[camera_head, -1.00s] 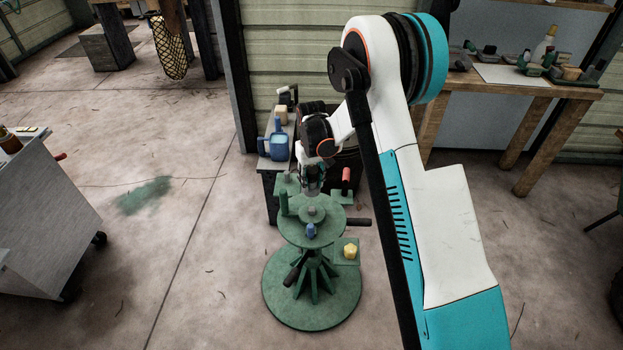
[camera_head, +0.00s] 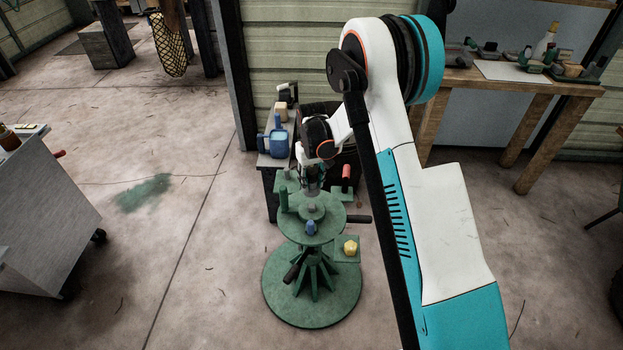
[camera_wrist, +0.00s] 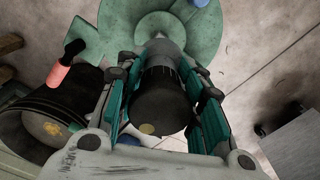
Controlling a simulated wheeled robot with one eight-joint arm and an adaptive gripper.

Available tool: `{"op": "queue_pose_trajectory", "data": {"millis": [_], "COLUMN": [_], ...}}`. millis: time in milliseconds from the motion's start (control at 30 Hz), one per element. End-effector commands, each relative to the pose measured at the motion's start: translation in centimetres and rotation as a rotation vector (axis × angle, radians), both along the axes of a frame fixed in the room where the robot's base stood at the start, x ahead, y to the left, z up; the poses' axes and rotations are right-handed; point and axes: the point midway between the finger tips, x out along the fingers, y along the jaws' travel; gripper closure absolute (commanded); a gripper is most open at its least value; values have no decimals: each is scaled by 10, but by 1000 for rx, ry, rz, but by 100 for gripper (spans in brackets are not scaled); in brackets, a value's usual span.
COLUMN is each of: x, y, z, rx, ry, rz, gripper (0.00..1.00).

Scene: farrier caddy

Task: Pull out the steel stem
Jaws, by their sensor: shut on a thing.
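The steel stem (camera_head: 312,199) stands upright at the middle of the green round top (camera_head: 294,231) of the caddy stand. My gripper (camera_head: 312,187) is above the top, fingers pointing down, shut on the stem's upper part. In the wrist view, my gripper's two teal-sided fingers (camera_wrist: 163,68) lie on either side of a dark, ribbed cylinder (camera_wrist: 160,98), which seems to be the stem's head. A lighter round collar shows beyond it on the green top. The exact finger contact and the stem's lower end are hidden.
A yellow piece (camera_head: 350,247) sits on a small side plate. A red-handled item (camera_head: 346,174) and a blue jug (camera_head: 274,143) stand behind. Open floor lies to the left.

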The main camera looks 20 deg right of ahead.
Motion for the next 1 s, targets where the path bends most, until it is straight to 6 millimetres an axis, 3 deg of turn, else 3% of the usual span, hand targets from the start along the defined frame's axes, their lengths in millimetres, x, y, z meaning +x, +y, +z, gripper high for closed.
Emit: {"op": "queue_pose_trajectory", "data": {"millis": [1000], "x": [0], "y": [0], "z": [-13], "rx": [0], "ry": [0], "rz": [0], "gripper": [100]}}
